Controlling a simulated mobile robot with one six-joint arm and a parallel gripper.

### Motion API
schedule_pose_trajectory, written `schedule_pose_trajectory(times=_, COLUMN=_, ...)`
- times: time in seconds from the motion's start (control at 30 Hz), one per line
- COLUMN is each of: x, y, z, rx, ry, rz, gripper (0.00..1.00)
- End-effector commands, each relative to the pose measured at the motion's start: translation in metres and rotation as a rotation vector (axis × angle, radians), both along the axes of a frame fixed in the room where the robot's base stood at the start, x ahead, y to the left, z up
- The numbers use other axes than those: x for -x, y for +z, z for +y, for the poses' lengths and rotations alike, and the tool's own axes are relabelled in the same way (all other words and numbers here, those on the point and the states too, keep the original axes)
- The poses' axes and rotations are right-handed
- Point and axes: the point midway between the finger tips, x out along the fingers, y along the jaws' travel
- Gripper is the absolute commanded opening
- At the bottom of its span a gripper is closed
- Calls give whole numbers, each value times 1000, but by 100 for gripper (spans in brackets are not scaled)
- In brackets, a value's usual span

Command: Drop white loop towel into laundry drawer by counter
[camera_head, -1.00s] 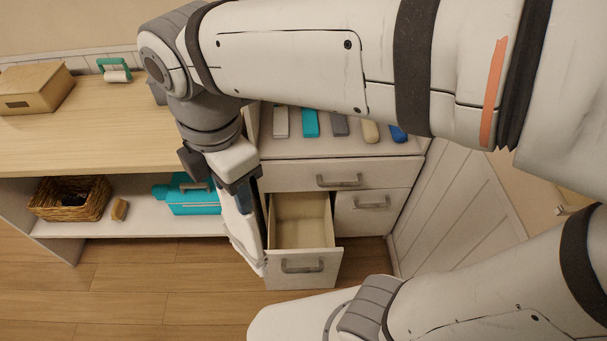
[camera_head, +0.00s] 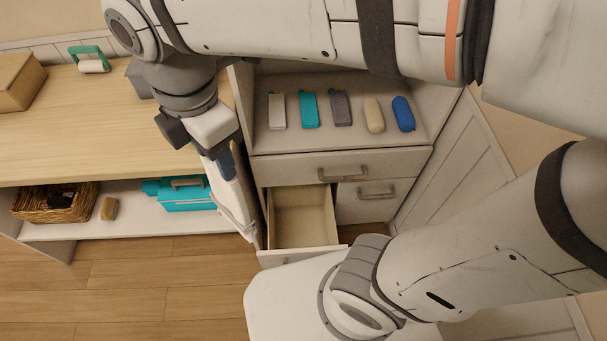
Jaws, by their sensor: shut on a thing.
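My gripper (camera_head: 226,170) is at the left of the white drawer unit, beside the counter's right end. It is shut on the white loop towel (camera_head: 236,208), which hangs down as a narrow strip. The towel is at the left side of the open drawer (camera_head: 303,218), not inside it in this view. The drawer is pulled out at the lower left of the unit and its visible floor is empty. Part of its front is hidden by my own body. The loop itself is hard to make out.
The wooden counter (camera_head: 90,115) is at left, with a wicker basket (camera_head: 55,215) and a teal box (camera_head: 185,195) on its lower shelf. A closed drawer (camera_head: 377,195) sits right of the open one. Several small items, including a blue one (camera_head: 403,113), lie above.

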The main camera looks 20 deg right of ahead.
Motion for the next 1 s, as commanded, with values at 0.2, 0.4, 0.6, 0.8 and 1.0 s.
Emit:
schedule_pose_trajectory(times=0.2, x=-44, y=-65, z=-6, rx=6, ry=-190, rz=7, gripper=2)
schedule_pose_trajectory(times=0.4, x=-107, y=-157, z=-27, rx=6, ry=-477, rz=8, gripper=2)
schedule_pose_trajectory(times=0.6, x=-158, y=-249, z=-63, rx=6, ry=-753, rz=7, gripper=2)
schedule_pose_trajectory(times=0.8, x=-195, y=-342, z=-112, rx=5, ry=-1022, rz=7, gripper=2)
schedule_pose_trajectory(times=1.0, x=-215, y=-423, z=-160, rx=3, ry=-1255, rz=6, gripper=2)
